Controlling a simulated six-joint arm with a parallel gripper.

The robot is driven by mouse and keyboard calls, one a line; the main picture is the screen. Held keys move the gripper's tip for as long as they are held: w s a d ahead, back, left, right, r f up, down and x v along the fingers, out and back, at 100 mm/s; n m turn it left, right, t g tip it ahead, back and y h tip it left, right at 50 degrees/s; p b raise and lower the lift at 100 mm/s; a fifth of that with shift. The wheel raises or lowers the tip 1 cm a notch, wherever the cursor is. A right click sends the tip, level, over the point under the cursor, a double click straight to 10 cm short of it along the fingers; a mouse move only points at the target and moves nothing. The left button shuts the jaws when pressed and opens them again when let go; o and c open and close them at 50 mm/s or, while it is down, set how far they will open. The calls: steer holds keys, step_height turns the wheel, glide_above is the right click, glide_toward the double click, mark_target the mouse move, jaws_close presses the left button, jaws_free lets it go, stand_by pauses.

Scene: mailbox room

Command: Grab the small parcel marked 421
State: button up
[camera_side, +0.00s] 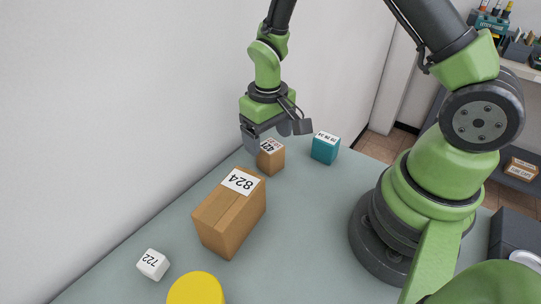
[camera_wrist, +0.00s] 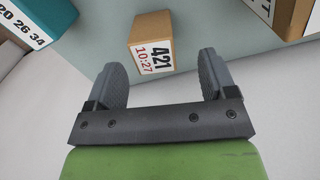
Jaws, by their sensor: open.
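The parcel marked 421 (camera_side: 271,160) is a small brown box with a white label on top, standing on the grey-green table near the wall. In the wrist view the 421 parcel (camera_wrist: 152,30) shows its label, which also reads 10:27, just beyond and between the fingertips. My gripper (camera_side: 268,136) is close above the parcel in the side view and hides part of it. In the wrist view my gripper (camera_wrist: 162,75) has its two grey fingers apart with nothing between them. I cannot tell whether a finger touches the parcel.
A teal box (camera_side: 325,148) stands right of the 421 parcel. A larger brown box marked 824 (camera_side: 229,217) stands in front of it. A white box marked 722 (camera_side: 153,264) and a yellow round object (camera_side: 196,290) are nearer. The white wall (camera_side: 110,110) runs along the left.

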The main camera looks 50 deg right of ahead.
mark_target(270, 158)
steer(key=f, duration=0.6)
steer(key=shift+d+f, duration=0.3)
steer(key=shift+d, duration=0.05)
steer(key=c, duration=1)
